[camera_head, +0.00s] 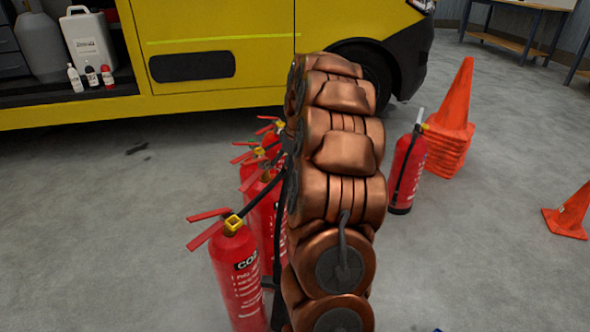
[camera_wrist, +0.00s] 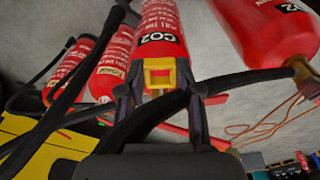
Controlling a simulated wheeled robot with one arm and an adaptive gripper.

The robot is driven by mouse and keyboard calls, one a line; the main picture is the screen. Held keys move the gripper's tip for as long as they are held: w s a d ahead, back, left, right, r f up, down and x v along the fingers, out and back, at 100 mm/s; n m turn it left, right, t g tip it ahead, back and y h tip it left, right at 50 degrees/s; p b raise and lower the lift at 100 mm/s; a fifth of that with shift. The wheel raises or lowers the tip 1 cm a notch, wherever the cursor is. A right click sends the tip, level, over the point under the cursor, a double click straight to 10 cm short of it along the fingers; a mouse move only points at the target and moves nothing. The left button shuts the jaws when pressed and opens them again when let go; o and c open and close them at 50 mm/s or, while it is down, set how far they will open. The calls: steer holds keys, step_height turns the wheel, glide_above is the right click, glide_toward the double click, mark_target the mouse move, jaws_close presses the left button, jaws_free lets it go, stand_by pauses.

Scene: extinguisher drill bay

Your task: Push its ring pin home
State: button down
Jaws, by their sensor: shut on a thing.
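In the wrist view a red CO2 extinguisher (camera_wrist: 160,20) lies straight ahead, with its top towards me. A yellow square ring pin (camera_wrist: 158,76) shows at its neck, between the two dark fingers of my gripper (camera_wrist: 160,92). The gripper is shut on what looks like this ring pin; the exact contact is partly hidden. A black hose crosses just below the ring, and red levers (camera_wrist: 182,131) show beneath. How deep the pin sits cannot be seen. In the head view my copper arm hides the gripper. Several red extinguishers (camera_head: 240,280) stand left of the arm.
Another extinguisher (camera_head: 405,170) stands right of my arm, beside stacked orange cones (camera_head: 452,115). A single cone (camera_head: 570,212) is at the far right. A yellow van (camera_head: 220,60) blocks the back, with bottles on its shelf. Grey floor is clear at left and front right.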

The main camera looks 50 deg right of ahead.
steer(key=shift+w+a+p, duration=0.2)
steer(key=shift+w+p, duration=0.15)
steer(key=shift+w, duration=0.5)
steer(key=shift+w+a+p, duration=0.2)
steer(key=shift+w+p, duration=0.15)
steer(key=shift+w, duration=0.55)
steer(key=shift+w+a+p, duration=0.2)
steer(key=shift+w+p, duration=0.15)
steer(key=shift+w, duration=0.5)
steer(key=shift+w, duration=0.2)
steer(key=shift+s+a+f+p, duration=0.1)
steer(key=shift+a+f+p, duration=0.15)
steer(key=shift+p, duration=0.15)
stand_by(0.7)
steer(key=c, duration=0.7)
jaws_free()
steer(key=shift+d+r, duration=0.1)
steer(key=shift+d+r, duration=0.1)
steer(key=shift+r, duration=0.4)
steer(key=shift+s+d+r, duration=0.1)
steer(key=shift+s+r, duration=0.2)
steer(key=shift+r, duration=1.55)
steer(key=shift+s+r, duration=0.25)
steer(key=shift+r, duration=1.55)
steer(key=shift+s+d+r, duration=0.1)
steer(key=shift+s+r, duration=0.2)
steer(key=shift+r, duration=1.55)
